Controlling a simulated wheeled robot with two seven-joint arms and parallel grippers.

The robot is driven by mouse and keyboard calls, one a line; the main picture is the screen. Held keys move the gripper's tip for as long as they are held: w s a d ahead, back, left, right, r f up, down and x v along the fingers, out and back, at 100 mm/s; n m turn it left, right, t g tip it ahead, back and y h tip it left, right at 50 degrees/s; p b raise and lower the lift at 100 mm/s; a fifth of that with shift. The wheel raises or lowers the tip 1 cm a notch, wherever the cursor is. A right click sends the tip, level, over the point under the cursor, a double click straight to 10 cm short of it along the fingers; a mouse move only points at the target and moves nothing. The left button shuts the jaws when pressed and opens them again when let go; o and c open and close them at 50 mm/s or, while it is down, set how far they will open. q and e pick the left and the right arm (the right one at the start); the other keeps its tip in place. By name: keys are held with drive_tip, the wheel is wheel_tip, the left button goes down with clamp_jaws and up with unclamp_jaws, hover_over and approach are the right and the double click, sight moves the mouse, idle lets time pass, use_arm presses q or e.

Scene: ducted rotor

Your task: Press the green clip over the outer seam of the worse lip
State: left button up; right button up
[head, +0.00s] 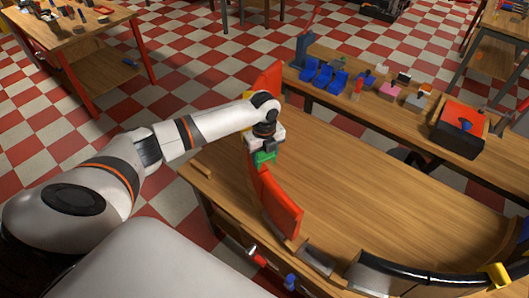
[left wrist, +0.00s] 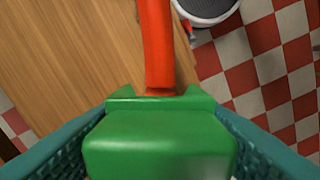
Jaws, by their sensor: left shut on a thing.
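The green clip (head: 264,157) is held in my left gripper (head: 265,150), directly over the curved red lip (head: 281,205) on the bench. In the left wrist view the green clip (left wrist: 160,145) fills the space between the teal fingers of my left gripper (left wrist: 160,122). The red lip (left wrist: 157,45) runs up from the clip's far edge there. The clip appears to meet or straddle the lip, but I cannot tell whether it is pressed down. The seam is hidden under the clip and gripper. My right gripper is not in view.
Another red section (head: 268,82) stands behind my wrist, with a yellow piece (head: 247,96) beside it. A black curved section (head: 405,273) and a yellow clip (head: 497,274) are at front right. The bench (head: 370,190) is clear in the middle. A back bench holds blue bins (head: 322,76).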

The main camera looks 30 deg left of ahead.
sight(265, 168)
use_arm(q)
drive_tip(key=shift+f+b, duration=1.05)
drive_tip(key=shift+f, duration=1.15)
drive_tip(key=shift+f+b, duration=0.45)
drive_tip(key=shift+f, duration=0.4)
drive_tip(key=shift+f, duration=0.3)
drive_tip(key=o, duration=1)
drive_tip(key=shift+o, duration=0.2)
drive_tip(key=shift+r, duration=0.15)
wheel_tip(265, 168, up, 11)
drive_tip(key=b, duration=0.2)
drive_tip(key=shift+b, duration=0.3)
drive_tip(key=shift+r, duration=0.4)
drive_tip(key=shift+s+f, duration=0.1)
